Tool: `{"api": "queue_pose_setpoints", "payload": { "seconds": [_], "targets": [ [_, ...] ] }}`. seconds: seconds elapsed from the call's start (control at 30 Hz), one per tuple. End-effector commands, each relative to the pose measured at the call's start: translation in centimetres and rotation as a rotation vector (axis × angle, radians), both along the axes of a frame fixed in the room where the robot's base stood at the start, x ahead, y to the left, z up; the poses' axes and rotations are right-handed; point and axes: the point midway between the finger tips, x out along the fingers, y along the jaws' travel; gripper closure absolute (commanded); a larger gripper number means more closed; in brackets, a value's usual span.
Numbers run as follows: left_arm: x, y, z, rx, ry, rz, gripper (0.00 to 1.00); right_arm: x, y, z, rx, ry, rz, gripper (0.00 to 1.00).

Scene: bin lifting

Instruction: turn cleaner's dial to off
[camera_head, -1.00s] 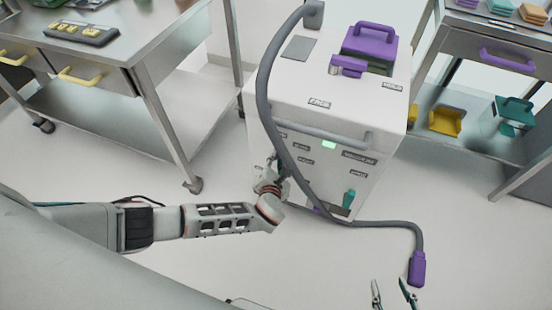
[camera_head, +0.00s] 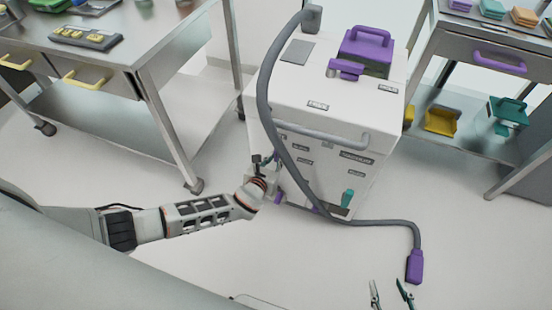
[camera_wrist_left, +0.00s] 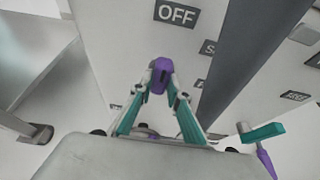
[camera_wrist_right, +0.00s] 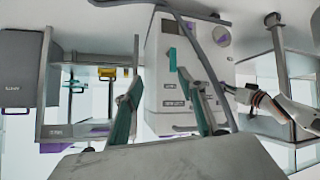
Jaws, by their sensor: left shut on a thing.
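The cleaner (camera_head: 330,110) is a white box with a purple-handled top and a grey hose. My left gripper (camera_head: 268,163) is at the lower left of its front. In the left wrist view, the left gripper's fingertips (camera_wrist_left: 159,80) are shut on the purple dial (camera_wrist_left: 158,74). The OFF label (camera_wrist_left: 176,13) is above the dial in that view. The dial is mostly hidden in the head view.
The hose (camera_head: 268,90) hangs across the cleaner's front and ends in a purple nozzle (camera_head: 415,267) on the floor. A teal lever (camera_head: 347,197) is at the lower right front. Metal carts stand left (camera_head: 150,75) and right (camera_head: 490,50).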

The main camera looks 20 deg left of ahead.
Motion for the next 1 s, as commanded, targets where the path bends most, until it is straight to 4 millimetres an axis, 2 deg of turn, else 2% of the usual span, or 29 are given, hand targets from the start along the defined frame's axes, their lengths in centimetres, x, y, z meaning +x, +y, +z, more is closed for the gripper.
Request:
{"api": "queue_pose_setpoints", "payload": {
  "seconds": [0.5, 0.53, 0.6, 1.0],
  "targets": [
    [-0.1, 0.03, -0.13, -0.023, 0.003, 0.001, 1.0, 1.03, -0.08, 0.76, -0.004, -0.024, 0.008, 0.6],
    [-0.1, 0.03, -0.13, -0.023, 0.003, 0.001, 0.81, 1.01, -0.06, 0.72, -0.004, -0.023, 0.007, 0.6],
    [-0.08, 0.02, -0.13, -0.023, 0.003, 0.001, 0.67, 0.93, -0.04, 0.61, -0.003, -0.02, 0.005, 0.6],
    [-0.28, 0.02, 0.0, -0.021, 0.002, 0.0, 0.67, 0.18, 0.12, 0.12, 0.003, -0.003, 0.001, 0.6]
  ]
}}
